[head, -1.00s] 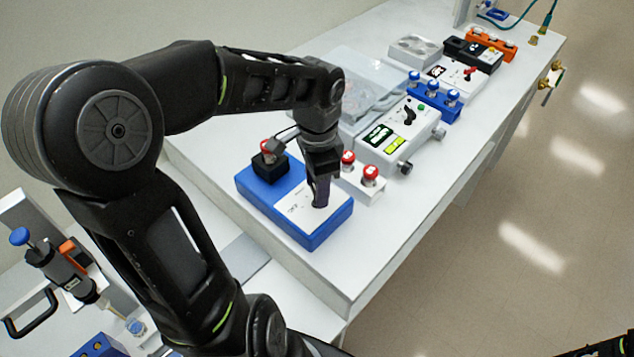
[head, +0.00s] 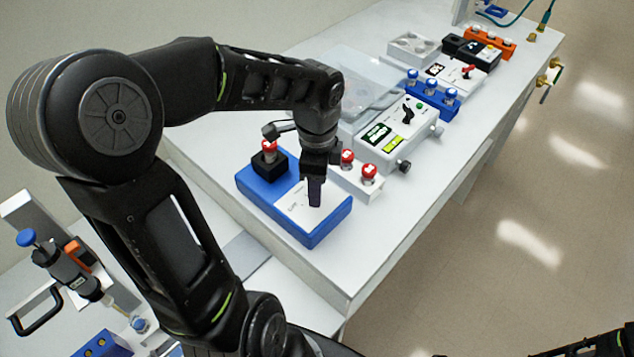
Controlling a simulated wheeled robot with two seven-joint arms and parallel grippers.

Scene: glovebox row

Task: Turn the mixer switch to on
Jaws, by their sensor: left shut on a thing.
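The mixer (head: 262,198) is a blue box with a white top panel, near the front-left of the bench. A black holder at its back-left corner carries a red-capped vial (head: 269,149). My left gripper (head: 315,195) points down onto the white panel, with its fingers shut on the mixer switch. The fingers hide the switch, so I cannot read its position. Small lettering beside the fingers is too small to read. My right gripper is not in view; only a bit of my right arm shows at the bottom right.
A white block with red-capped vials (head: 358,181) stands close to the right of the gripper. Behind it are a white instrument (head: 411,140) with a black knob, a blue vial rack (head: 434,96) and a clear-lidded box (head: 362,80). The bench front at right is clear.

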